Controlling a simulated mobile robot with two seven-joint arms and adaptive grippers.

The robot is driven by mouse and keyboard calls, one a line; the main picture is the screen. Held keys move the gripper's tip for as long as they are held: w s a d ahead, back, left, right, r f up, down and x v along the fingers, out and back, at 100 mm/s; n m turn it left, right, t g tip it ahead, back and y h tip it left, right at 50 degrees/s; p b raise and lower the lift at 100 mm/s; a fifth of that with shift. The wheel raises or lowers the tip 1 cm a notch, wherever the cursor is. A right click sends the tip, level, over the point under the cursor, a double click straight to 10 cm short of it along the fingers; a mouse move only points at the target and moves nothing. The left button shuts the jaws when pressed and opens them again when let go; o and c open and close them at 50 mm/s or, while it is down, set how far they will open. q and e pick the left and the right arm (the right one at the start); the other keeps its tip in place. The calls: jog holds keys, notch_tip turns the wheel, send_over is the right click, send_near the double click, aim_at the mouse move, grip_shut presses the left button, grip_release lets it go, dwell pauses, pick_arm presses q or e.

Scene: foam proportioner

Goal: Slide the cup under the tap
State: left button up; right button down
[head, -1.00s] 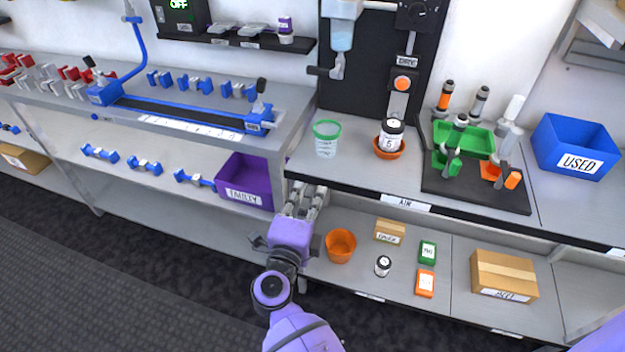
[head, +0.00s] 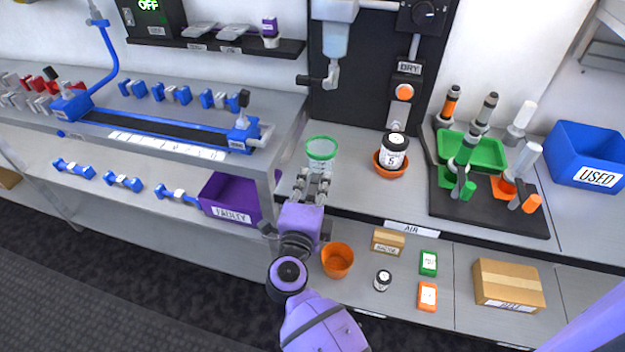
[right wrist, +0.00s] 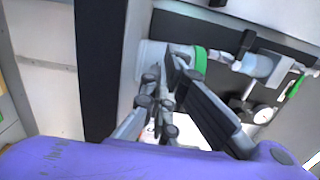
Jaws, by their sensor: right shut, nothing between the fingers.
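A clear cup with a green rim (head: 321,149) stands upright on the grey worktop, in front of and below the tap (head: 328,76) of a dispenser on the black back panel. My right gripper (head: 313,178) is shut and empty, at the near side of the cup, and covers its lower part. In the right wrist view the fingers (right wrist: 168,72) are close to the cup, whose green rim (right wrist: 200,60) shows beyond them; I cannot tell whether they touch. The tap also shows there (right wrist: 245,66). My left gripper is not in view.
An orange dish with a black-lidded jar (head: 393,152) stands right of the cup. Further right are a black mat (head: 450,205) with a green tray and a blue USED bin (head: 585,150). A purple bin (head: 228,200) is at the left, an orange pot (head: 337,260) on the lower shelf.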

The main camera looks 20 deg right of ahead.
aim_at(317, 171)
jog(key=shift+w+d+r, duration=0.1)
jog(key=shift+w+d, duration=0.05)
jog(key=shift+w, duration=0.15)
jog(key=shift+p+x, duration=0.5)
jog(key=shift+x, duration=0.75)
jog(key=shift+w+d, duration=0.1)
jog(key=shift+w, duration=0.15)
jog(key=shift+s, duration=0.1)
